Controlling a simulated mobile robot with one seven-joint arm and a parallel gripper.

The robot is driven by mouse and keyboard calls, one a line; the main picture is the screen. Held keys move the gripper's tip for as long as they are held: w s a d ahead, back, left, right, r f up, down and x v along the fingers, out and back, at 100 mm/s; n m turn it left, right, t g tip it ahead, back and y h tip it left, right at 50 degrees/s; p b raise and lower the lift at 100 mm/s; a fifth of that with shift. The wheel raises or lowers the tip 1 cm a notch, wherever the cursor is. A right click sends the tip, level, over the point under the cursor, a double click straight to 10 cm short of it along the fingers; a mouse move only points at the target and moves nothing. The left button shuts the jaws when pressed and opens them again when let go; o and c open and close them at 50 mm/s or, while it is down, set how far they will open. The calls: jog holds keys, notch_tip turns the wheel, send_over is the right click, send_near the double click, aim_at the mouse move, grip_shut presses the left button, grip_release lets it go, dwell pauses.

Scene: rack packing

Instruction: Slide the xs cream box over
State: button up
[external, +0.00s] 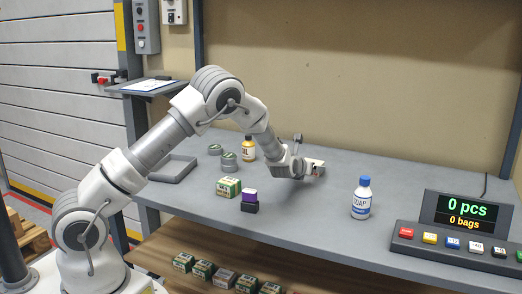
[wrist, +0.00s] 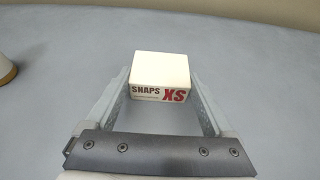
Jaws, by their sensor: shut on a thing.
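The cream box (wrist: 161,72), marked "SNAPS" and "XS", sits between the two fingers of my gripper (wrist: 162,95) in the wrist view. My gripper is shut on it, with one finger along each side. In the external view the box (external: 316,164) shows at the end of my gripper (external: 308,170), low over the grey table towards the back. The fingers partly hide the box there. I cannot tell whether the box touches the table.
A SOAP bottle (external: 361,198) stands to the right, near a counter panel (external: 458,240) with coloured buttons. The table (external: 300,222) is clear in front.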

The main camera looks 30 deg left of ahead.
jog(key=a+b, duration=0.5)
jog(key=a, duration=0.4)
jog(key=shift+f, duration=0.1)
jog(key=shift+a+b, duration=0.5)
jog(key=shift+a, duration=0.2)
jog(key=o, duration=1.2)
jog(key=shift+c, duration=0.2)
jog(key=p+v, duration=0.3)
jog(key=v, duration=1.4)
jog(key=shift+s+r, duration=0.2)
jog(key=shift+r, duration=0.05)
